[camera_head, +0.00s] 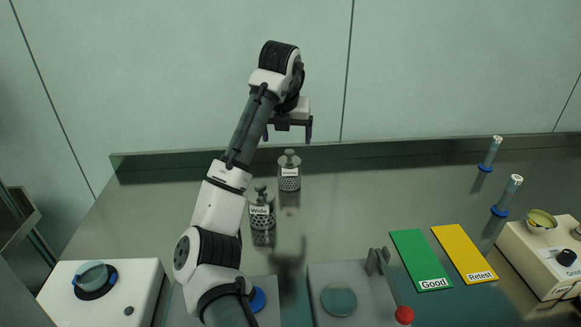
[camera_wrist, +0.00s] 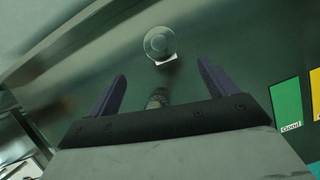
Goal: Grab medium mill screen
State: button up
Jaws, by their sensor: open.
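Two perforated metal mill screens with knobbed tops stand upright on the bench in the head view. The nearer screen (camera_head: 262,216) has a label reading "Wide". The farther screen (camera_head: 289,178) has a white label too small to read, so I cannot tell whether it is the medium one. My gripper (camera_head: 289,134) is open and empty above the farther screen, fingers pointing down. In the wrist view, a round-topped screen with a white label (camera_wrist: 160,42) lies ahead of my open gripper (camera_wrist: 160,82). A second perforated piece (camera_wrist: 157,97) is partly hidden by the palm.
A green "Good" mat (camera_head: 420,259) and a yellow "Retest" mat (camera_head: 463,254) lie at right. Two blue-based tubes (camera_head: 490,153) stand behind them. White machines sit at front left (camera_head: 140,295) and right (camera_head: 535,258). A grey device (camera_head: 365,295) is at front centre.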

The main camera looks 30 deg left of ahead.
aim_at(289, 157)
jog(key=p+x, duration=0.1)
jog(key=x, duration=0.6)
jog(key=shift+f, duration=0.25)
jog(key=shift+p+x, duration=1.35)
jog(key=shift+x, duration=1.3)
jog(key=shift+w+r, duration=0.1)
jog(key=shift+w, duration=0.1)
jog(key=c, duration=1.3)
